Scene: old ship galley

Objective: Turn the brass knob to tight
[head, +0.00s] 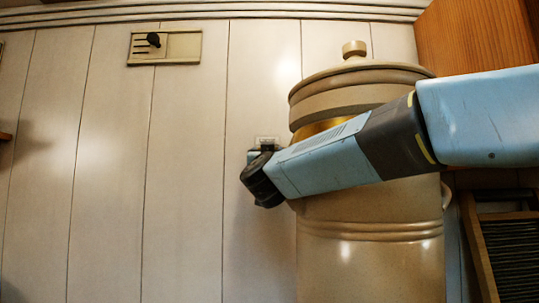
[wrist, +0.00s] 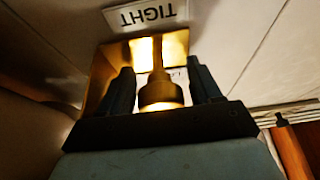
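The brass knob (wrist: 160,93) shows in the wrist view, a wide round head on a narrower stem, in front of a brightly lit brass-coloured plate (wrist: 178,48). My gripper (wrist: 160,75) has its two dark fingers spread, one on each side of the knob. Only thin gaps show beside the head; I cannot tell whether either finger touches it. A white label reading TIGHT (wrist: 146,14) appears upside down above the plate. A second label is mostly hidden behind the knob and right finger. In the head view my gripper (head: 262,180) is at the wall, and the knob is hidden.
A large tan lidded urn (head: 370,255) stands close by my forearm, which crosses in front of it. A small panel with a black slider (head: 165,46) is on the pale plank wall at upper left. A wooden cabinet (head: 470,35) is at upper right.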

